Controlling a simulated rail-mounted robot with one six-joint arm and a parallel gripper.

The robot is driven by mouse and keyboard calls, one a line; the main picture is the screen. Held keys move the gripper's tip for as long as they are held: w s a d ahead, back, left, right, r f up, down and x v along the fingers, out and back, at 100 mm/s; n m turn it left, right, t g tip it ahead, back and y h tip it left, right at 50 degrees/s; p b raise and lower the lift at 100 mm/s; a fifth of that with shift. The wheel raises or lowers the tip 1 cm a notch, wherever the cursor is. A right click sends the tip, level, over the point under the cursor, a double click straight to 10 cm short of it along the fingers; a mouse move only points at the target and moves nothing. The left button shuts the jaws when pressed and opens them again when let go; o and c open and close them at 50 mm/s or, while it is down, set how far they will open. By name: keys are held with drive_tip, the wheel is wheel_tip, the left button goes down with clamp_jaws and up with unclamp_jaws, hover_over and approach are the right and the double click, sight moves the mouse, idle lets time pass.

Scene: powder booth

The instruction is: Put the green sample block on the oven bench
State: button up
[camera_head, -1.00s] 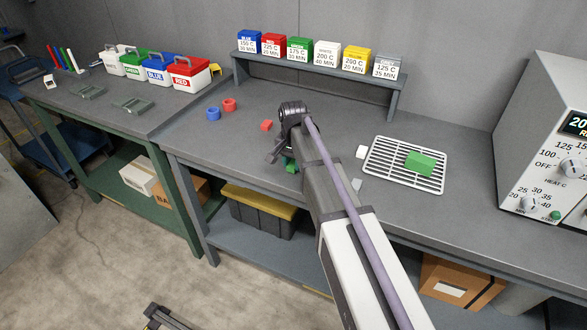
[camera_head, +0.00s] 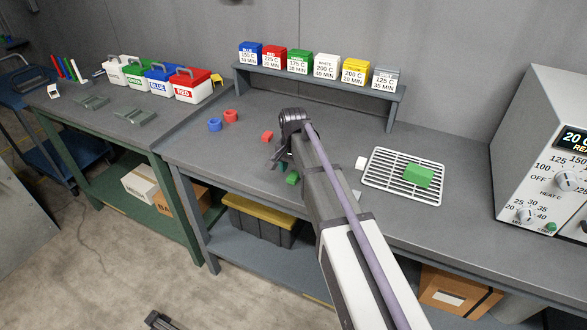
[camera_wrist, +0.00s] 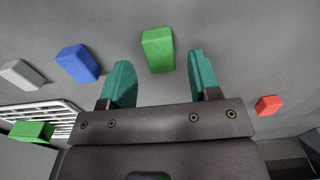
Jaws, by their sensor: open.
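A small green block (camera_head: 292,178) rests on the grey bench (camera_head: 335,135) that holds the oven, near its front edge. In the head view it shows just below my gripper (camera_head: 279,160), partly beside my arm. In the wrist view a green block (camera_wrist: 158,48) lies ahead of and between the fingertips of my open gripper (camera_wrist: 161,76), with nothing held. Whether the fingers flank it or stay above it I cannot tell. A larger green block (camera_head: 418,176) lies on a wire rack (camera_head: 378,181) to the right; it also shows in the wrist view (camera_wrist: 32,131).
A red block (camera_head: 267,136), a white block (camera_head: 361,163) and red and blue rings (camera_head: 214,125) lie nearby. A blue block (camera_wrist: 78,63) shows in the wrist view. The oven (camera_head: 550,150) stands at right; a shelf of labelled boxes (camera_head: 320,84) runs behind.

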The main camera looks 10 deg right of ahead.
sight(294, 175)
wheel_tip(294, 175, up, 10)
drive_tip(key=p, duration=0.9)
drive_tip(key=s+n, duration=0.7)
drive_tip(key=s, duration=1.5)
drive_tip(key=shift+s+n+b, duration=0.4)
